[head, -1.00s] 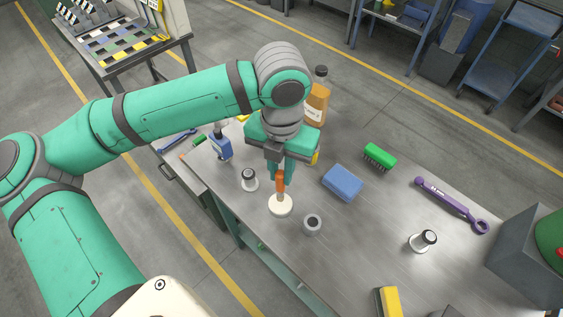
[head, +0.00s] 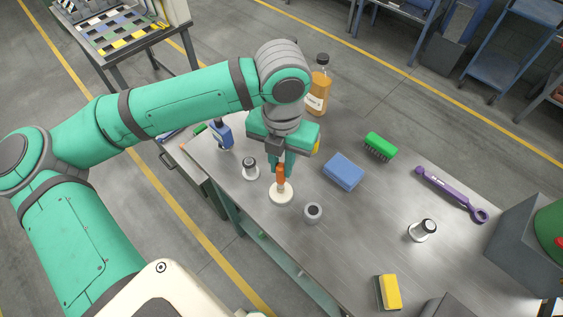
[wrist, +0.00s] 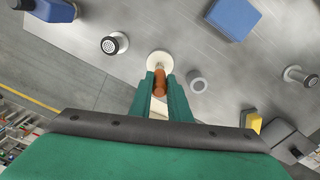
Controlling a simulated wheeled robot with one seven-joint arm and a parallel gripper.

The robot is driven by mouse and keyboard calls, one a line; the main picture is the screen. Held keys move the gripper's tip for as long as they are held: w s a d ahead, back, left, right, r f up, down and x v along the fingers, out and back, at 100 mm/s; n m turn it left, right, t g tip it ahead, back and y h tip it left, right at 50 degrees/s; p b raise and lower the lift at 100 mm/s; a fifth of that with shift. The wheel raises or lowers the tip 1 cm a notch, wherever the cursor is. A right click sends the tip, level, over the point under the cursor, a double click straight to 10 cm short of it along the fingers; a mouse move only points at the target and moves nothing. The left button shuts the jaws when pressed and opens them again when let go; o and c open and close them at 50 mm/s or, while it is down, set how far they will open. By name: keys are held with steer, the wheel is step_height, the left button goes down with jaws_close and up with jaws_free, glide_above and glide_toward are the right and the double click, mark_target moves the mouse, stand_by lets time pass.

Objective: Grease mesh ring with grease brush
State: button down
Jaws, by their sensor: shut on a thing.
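My gripper (head: 282,163) points down and is shut on the orange handle of the grease brush (head: 281,175). The handle also shows between my fingers in the wrist view (wrist: 160,84). The brush stands upright over a round cream-white base (head: 280,194), and its lower end is hard to make out. I cannot tell if it touches the base. A small grey ring (head: 313,212) lies just right of the base and looks like the mesh ring, though no mesh shows. In the wrist view the ring (wrist: 197,80) is right of my fingers, apart from them.
White cylinders with dark mesh tops stand left (head: 250,168) and right (head: 422,230). A blue sponge (head: 343,171), green brush (head: 380,146), purple wrench (head: 450,194), yellow sponge (head: 389,292), blue bottle (head: 221,135) and amber bottle (head: 318,88) share the metal table. A grey box (head: 510,245) stands far right.

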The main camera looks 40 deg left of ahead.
steer(key=shift+f, duration=0.55)
stand_by(1.4)
steer(key=shift+r, duration=3.55)
steer(key=shift+s, duration=0.1)
